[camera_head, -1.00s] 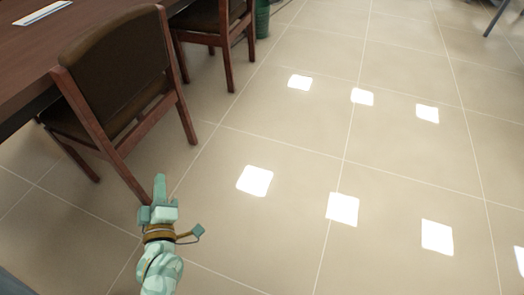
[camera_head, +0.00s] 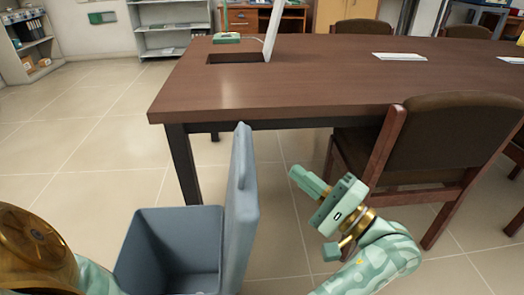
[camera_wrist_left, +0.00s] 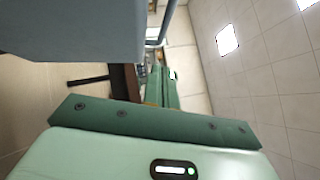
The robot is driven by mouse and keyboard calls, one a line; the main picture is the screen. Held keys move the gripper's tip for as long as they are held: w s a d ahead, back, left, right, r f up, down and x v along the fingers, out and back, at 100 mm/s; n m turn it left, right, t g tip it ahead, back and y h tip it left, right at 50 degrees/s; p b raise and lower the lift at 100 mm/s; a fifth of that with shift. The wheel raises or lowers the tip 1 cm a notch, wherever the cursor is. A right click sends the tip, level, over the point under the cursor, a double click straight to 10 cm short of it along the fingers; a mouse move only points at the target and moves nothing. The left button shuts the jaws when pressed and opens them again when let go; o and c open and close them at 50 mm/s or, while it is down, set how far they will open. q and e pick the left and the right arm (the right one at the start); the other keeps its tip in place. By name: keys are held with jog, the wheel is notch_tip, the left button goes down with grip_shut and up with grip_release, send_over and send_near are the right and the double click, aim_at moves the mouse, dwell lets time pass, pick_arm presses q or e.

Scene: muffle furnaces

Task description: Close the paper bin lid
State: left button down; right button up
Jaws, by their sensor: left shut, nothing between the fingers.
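The paper bin (camera_head: 170,225) is a blue-grey box at the lower middle of the head view, with its top open and a dark inside. Its lid (camera_head: 241,200) stands upright at the bin's right side. My left gripper (camera_head: 297,175) is shut and empty, right of the lid and apart from it in the picture, pointing up and left. In the left wrist view, the shut fingers (camera_wrist_left: 167,85) are in the middle, and a grey-blue surface (camera_wrist_left: 70,30), seemingly the bin or lid, fills the upper left. My right gripper is not in view.
A dark wooden table (camera_head: 290,85) stands behind the bin, with a leg (camera_head: 184,165) close by. A brown chair (camera_head: 440,150) is right of my left gripper. Tiled floor (camera_head: 80,150) is clear on the left. Shelves (camera_head: 170,25) stand at the back.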

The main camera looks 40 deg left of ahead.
pick_arm(q)
jog(key=s+a+r+b, duration=0.1)
jog(key=s+a+r, duration=0.2)
jog(key=a, duration=0.5)
jog(key=shift+a, duration=0.15)
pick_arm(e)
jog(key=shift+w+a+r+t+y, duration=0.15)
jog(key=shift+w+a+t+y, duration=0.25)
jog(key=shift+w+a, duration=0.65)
pick_arm(q)
jog(key=shift+s+a, duration=0.1)
jog(key=shift+s, duration=0.05)
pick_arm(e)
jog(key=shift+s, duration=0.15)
